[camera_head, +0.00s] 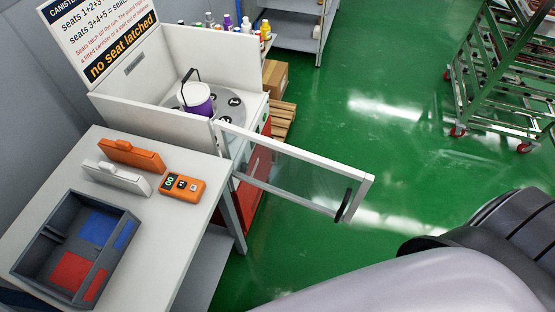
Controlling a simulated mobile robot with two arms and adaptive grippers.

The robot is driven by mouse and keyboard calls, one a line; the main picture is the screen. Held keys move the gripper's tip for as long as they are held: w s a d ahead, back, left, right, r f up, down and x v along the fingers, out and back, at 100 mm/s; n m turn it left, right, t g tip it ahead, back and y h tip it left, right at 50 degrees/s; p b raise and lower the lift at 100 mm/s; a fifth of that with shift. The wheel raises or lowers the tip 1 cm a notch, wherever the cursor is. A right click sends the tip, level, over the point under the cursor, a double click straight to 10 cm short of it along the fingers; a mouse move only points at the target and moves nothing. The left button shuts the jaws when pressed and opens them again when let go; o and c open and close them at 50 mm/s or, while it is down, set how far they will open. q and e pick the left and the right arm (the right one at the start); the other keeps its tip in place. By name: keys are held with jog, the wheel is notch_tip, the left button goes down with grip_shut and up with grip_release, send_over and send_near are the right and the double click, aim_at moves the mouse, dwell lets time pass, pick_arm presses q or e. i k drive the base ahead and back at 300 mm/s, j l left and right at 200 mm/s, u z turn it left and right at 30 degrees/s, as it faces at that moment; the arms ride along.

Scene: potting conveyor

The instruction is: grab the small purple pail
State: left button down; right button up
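The small purple pail (197,99) has a white upper part and a raised black handle. It stands upright inside the white open-topped cabinet (128,88), on a grey disc (232,116) with numbered dark seats. Whether it sits in one of the seats, I cannot tell. Neither of my grippers shows in the head view. Part of one of my arms fills the lower right, far from the pail.
The cabinet's glazed door (290,165) stands open, jutting right over the green floor. A table (165,215) in front bears a grey tray (112,240), an orange meter (182,186) and orange and white cases. A wheeled rack (500,80) stands right. The middle floor is clear.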

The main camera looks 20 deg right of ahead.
aim_at(194, 97)
jog(key=i+l+u, duration=0.25)
jog(key=l, duration=0.15)
jog(key=l+u, duration=0.25)
jog(key=l, duration=0.15)
jog(key=l+u, duration=0.3)
jog(key=l, duration=0.15)
jog(key=i, duration=0.05)
